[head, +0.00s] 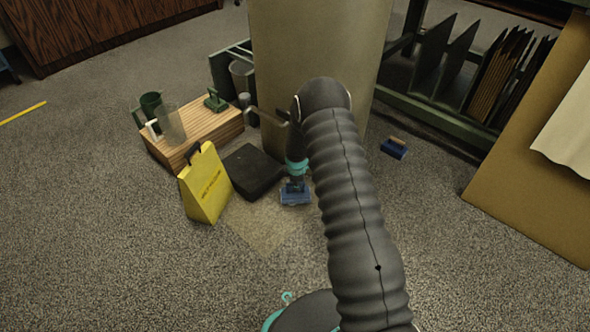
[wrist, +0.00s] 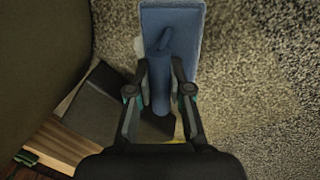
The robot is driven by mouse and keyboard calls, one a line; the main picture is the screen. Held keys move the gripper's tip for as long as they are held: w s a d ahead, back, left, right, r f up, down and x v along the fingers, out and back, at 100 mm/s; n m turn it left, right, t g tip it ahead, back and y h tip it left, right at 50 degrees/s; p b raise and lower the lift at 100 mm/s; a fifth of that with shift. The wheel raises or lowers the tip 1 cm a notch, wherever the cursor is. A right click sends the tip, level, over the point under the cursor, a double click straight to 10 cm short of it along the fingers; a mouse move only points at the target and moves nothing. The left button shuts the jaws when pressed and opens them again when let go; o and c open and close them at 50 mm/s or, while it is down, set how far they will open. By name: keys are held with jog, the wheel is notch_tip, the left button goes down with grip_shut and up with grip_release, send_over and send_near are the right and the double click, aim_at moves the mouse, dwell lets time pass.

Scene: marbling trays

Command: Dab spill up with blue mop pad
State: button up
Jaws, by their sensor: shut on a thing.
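The blue mop pad (head: 295,197) is under my gripper (head: 296,182), low near the floor in the middle of the head view. In the wrist view the pad (wrist: 172,18) is a flat blue rectangle with a blue upright handle, and my gripper (wrist: 160,80) is shut on that handle. A paler, damp-looking patch, the spill (head: 262,228), lies on the carpet below and left of the pad. The pad is over or beside its upper right part; I cannot tell whether it touches the floor.
A yellow sign (head: 205,187) and a dark box (head: 251,172) stand left of the pad. Behind is a wooden crate (head: 200,138) with jugs. A wide column (head: 315,60) rises behind my gripper. Front carpet is clear.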

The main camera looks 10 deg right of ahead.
notch_tip(320, 180, up, 2)
jog(key=shift+w+d+r, duration=0.1)
jog(key=shift+d+r, duration=0.05)
jog(key=shift+r, duration=0.1)
jog(key=shift+a+r+p, duration=0.25)
jog(key=shift+r+p, duration=0.3)
jog(key=shift+r, duration=0.15)
jog(key=shift+r+p, duration=0.9)
jog(key=shift+r, duration=0.9)
